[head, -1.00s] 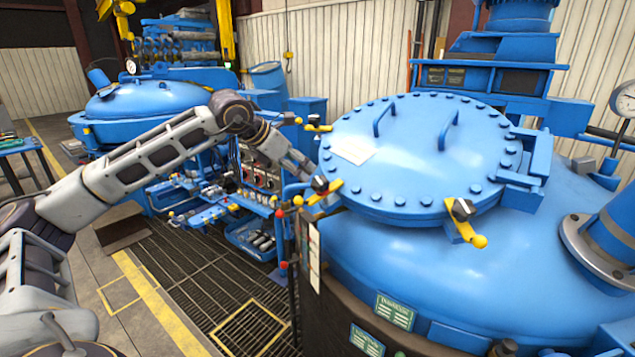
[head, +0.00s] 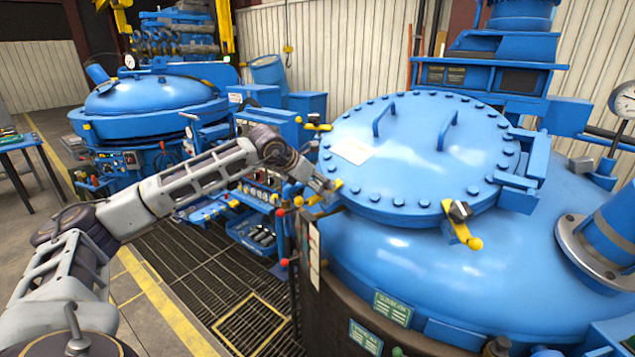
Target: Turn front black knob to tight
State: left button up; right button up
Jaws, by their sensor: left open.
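The big blue furnace lid (head: 420,165) is ringed with bolts and has yellow clamps with black knobs. One black knob (head: 460,211) sits on a yellow clamp at the lid's near right edge. Another black knob (head: 314,118) sits on a clamp at the far left edge. My left gripper (head: 331,192) is at a third clamp on the lid's near left edge. The gripper largely covers that clamp and its knob, with yellow ends showing beside it. The gripper is open; I cannot tell whether its fingers touch the knob. My right gripper is out of view.
A pressure gauge (head: 622,98) stands at the right. Two lid handles (head: 448,130) rise from the top. A second blue furnace (head: 150,100) and a table (head: 22,143) are at the left. Floor grating (head: 215,270) lies below my arm.

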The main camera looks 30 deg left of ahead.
pick_arm(q)
jog(key=shift+w+f, duration=0.1)
jog(key=shift+f, duration=0.05)
jog(key=c, duration=1)
